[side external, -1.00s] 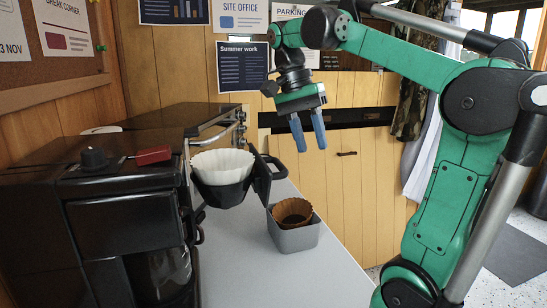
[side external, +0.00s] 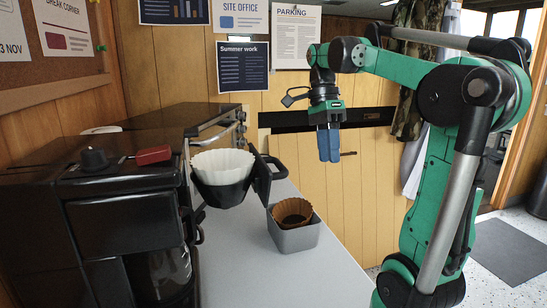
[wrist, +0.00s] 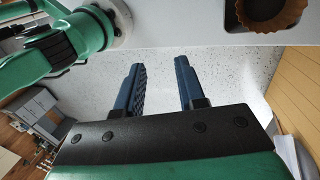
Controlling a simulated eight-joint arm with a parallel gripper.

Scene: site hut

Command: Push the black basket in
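The black basket (side external: 222,192) is swung out from the right side of the black coffee maker (side external: 118,235). It holds a white paper filter (side external: 223,166), and a black bracket (side external: 262,180) joins its right side. My gripper (side external: 329,160) hangs to the right of the basket, clear of it, with its blue fingers pointing down. The fingers overlap in the side view. The wrist view shows a clear gap between the two fingers (wrist: 161,102), with nothing between them. I cannot make out the basket in the wrist view.
A grey box (side external: 294,238) with brown paper filters (side external: 292,212) stands on the counter, right of the basket. It shows at the top right of the wrist view (wrist: 243,15). A glass carafe (side external: 160,272) sits under the machine. The grey counter (side external: 235,275) in front is clear.

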